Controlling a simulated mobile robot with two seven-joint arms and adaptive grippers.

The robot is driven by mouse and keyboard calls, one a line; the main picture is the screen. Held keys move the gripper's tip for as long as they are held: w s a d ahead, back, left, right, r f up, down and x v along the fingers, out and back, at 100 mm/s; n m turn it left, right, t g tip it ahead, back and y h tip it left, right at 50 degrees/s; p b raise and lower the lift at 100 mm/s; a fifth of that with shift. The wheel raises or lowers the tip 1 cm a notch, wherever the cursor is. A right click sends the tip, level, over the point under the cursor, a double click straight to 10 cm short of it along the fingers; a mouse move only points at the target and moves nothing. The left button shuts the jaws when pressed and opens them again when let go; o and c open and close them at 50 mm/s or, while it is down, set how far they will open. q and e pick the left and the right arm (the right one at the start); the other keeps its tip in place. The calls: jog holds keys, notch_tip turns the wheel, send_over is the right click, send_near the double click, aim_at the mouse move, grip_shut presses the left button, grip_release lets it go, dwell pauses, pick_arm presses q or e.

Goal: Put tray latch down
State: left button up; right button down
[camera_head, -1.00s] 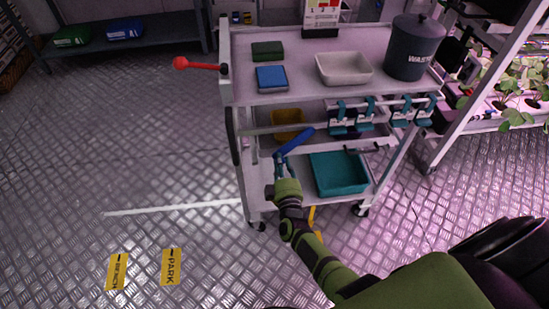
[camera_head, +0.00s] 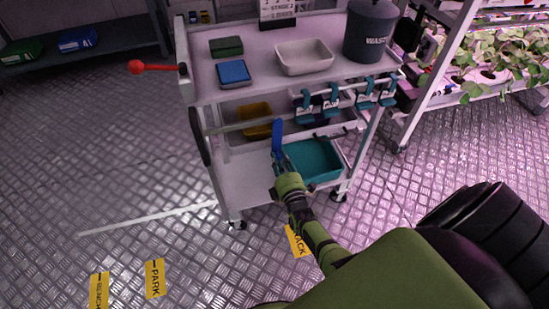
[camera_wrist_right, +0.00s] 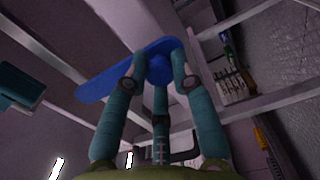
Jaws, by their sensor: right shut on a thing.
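A blue lever-like piece, seemingly the tray latch (camera_head: 277,136), stands almost upright at the front of the white cart's middle level. My right gripper (camera_head: 280,162) is shut on its lower part, its teal fingers below the blue piece. In the right wrist view the blue latch (camera_wrist_right: 112,80) is a long rounded bar with a round hub, and the fingers of the right gripper (camera_wrist_right: 160,68) close around the hub. Whether the latch is still joined to the cart cannot be told. My left gripper is not in view.
The cart's top shelf (camera_head: 225,105) holds a pale tray (camera_head: 304,57), a waste bin (camera_head: 369,35) and blue and green pads. Teal clips (camera_head: 333,97) hang along its front rail. A teal bin (camera_head: 318,160) is on the lower shelf. A red-knobbed lever (camera_head: 137,67) sticks out left.

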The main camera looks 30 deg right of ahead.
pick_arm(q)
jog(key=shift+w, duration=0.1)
pick_arm(e)
jog(key=shift+d, duration=0.2)
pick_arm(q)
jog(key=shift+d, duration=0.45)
pick_arm(e)
jog(key=c, duration=1)
grip_release()
jog(key=shift+s, duration=0.1)
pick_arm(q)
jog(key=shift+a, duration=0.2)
pick_arm(e)
jog(key=v, duration=1.2)
